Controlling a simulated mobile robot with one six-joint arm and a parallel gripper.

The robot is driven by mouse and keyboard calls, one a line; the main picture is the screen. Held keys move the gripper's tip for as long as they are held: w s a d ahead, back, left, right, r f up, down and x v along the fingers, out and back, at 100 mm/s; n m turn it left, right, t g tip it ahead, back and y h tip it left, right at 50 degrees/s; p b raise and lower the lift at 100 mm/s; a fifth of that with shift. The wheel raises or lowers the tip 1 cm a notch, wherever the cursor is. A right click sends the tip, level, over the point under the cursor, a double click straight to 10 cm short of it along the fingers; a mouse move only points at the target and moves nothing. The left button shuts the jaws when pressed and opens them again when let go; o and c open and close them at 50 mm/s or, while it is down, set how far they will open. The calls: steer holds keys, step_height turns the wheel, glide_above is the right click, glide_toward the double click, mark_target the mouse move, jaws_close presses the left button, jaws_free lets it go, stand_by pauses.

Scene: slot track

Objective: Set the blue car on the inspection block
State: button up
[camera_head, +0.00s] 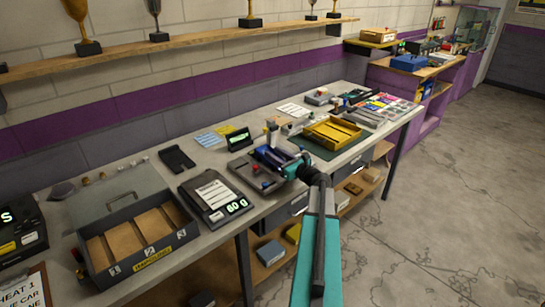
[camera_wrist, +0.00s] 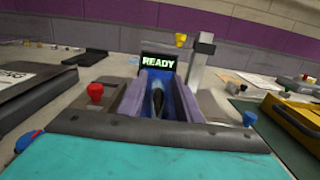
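My gripper (camera_head: 280,158) is over a dark grey station on the bench, reaching in from the right in the head view. In the wrist view its two grey-purple fingers (camera_wrist: 160,97) lie close together. Between them is the blue car (camera_wrist: 157,100), long and with a dark middle, filling the gap. The fingers look shut on it. The grey station (camera_head: 242,172) has a red knob, seen at left in the wrist view (camera_wrist: 95,93). I cannot tell for sure which part is the inspection block, or whether the car touches the station beneath.
A READY display (camera_wrist: 158,62) stands behind the station, with a grey post (camera_wrist: 201,62) right of it. A scale (camera_head: 215,193) and a divided box (camera_head: 137,238) are at left. A yellow tray (camera_head: 332,132) on a green mat is close on the right.

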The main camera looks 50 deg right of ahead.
stand_by(0.4)
steer(key=shift+r+p, duration=0.6)
steer(key=shift+r, duration=0.1)
steer(key=s+b, duration=0.1)
steer(key=s, duration=0.3)
steer(key=s+b, duration=0.1)
steer(key=s, duration=0.3)
steer(key=s+a+b, duration=0.1)
steer(key=s, duration=0.3)
steer(key=shift+f, duration=0.15)
